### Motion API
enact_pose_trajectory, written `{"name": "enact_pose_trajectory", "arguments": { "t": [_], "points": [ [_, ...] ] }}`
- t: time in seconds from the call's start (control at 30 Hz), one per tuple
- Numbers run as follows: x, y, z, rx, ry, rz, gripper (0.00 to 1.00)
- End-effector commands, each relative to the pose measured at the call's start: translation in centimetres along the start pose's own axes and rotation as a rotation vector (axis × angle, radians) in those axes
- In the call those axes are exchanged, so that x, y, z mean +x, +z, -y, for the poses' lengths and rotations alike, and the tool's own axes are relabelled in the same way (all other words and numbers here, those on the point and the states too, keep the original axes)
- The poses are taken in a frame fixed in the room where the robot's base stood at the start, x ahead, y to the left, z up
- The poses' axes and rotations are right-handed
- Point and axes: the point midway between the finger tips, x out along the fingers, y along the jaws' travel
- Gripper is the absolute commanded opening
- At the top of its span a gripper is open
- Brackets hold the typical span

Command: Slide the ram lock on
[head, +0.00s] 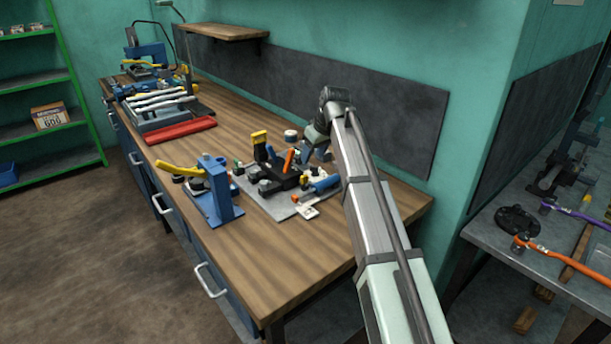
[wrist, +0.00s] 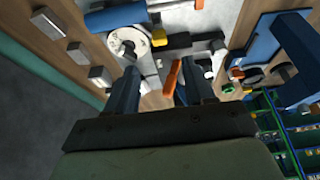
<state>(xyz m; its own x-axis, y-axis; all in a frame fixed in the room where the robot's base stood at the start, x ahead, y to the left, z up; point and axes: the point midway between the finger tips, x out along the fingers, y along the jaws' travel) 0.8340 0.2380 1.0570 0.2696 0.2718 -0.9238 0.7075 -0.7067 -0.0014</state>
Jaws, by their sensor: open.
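The stripped forklift (head: 280,178) is a small black body with yellow, orange and blue parts on a grey plate on the bench. An orange bar (head: 289,160) stands up from it; it may be the ram lock, but I cannot be sure. In the wrist view an orange bar (wrist: 172,77) shows between my fingers, closer to the right one; whether they touch is unclear. My gripper (wrist: 158,72) is open. In the head view the gripper is mostly hidden behind my arm, just behind the forklift. A blue cylinder (head: 325,185) lies at the plate's right side.
A blue stand (head: 220,190) with a yellow handle (head: 180,168) is left of the plate. A white-topped round part (head: 291,135) stands behind it. A red tray (head: 181,131) and tools lie farther left. The bench front (head: 270,270) is clear. The wall panel (head: 340,100) is behind.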

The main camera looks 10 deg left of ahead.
Motion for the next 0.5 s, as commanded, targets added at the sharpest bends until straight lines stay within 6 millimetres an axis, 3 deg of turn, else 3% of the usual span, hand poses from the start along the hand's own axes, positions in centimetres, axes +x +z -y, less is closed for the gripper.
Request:
{"name": "enact_pose_trajectory", "arguments": {
  "t": [0.5],
  "points": [
    [8.6, 0.0, 0.0, 0.0, 0.001, 0.001, 0.53]
  ]
}}
